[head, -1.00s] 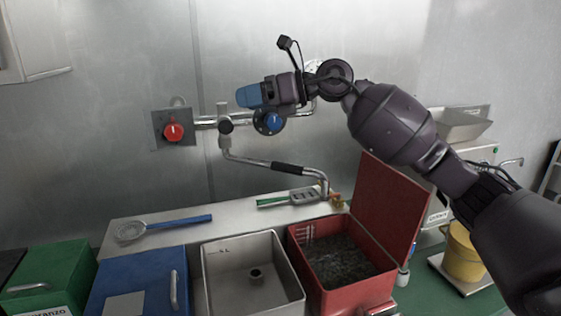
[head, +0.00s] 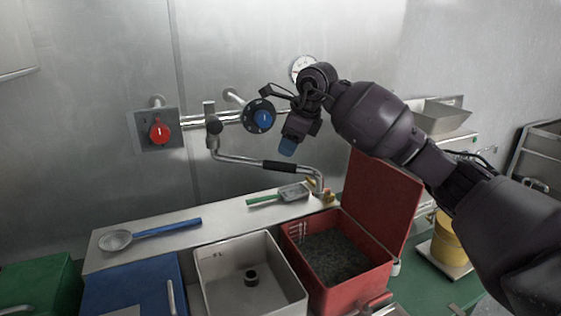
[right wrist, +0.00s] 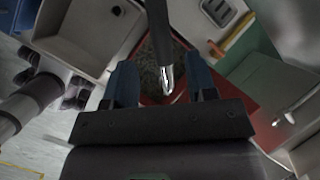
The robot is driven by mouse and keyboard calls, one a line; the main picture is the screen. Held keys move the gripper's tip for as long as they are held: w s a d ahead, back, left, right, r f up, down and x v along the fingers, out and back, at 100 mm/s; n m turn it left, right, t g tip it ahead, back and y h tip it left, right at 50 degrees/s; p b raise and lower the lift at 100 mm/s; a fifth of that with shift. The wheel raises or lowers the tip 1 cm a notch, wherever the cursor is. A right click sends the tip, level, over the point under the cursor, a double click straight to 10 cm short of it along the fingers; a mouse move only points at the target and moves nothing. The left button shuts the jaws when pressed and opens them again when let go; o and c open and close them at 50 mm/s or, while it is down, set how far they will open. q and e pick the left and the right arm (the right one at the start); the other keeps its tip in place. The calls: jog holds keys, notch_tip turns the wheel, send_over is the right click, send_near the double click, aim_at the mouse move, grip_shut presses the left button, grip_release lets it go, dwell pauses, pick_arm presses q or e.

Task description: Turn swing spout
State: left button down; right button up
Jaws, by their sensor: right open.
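The swing spout (head: 238,159) is a chrome pipe with a black sleeve (head: 281,167). It reaches right from the wall tap, and its bent end is above the back of the red bin (head: 340,292). My right gripper (head: 288,149) points down just above the sleeve. In the right wrist view its blue fingers (right wrist: 161,84) are open, with the spout (right wrist: 166,72) showing between them, not gripped. Whether a finger touches the spout I cannot tell. My left gripper is not in view.
A red knob (head: 159,131) and a blue knob (head: 262,117) are on the wall pipe. A green-handled scoop (head: 292,192) and blue-handled strainer (head: 116,241) lie on the ledge. A steel sink bin (head: 215,290) stands left of the red bin, whose red lid (head: 383,200) stands upright.

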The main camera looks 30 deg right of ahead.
aim_at(280, 163)
jog(key=p+x, duration=0.1)
jog(key=x, duration=0.6)
jog(key=shift+w+a+f, duration=0.1)
jog(key=shift+f, duration=0.2)
jog(key=shift+c, duration=0.5)
grip_shut()
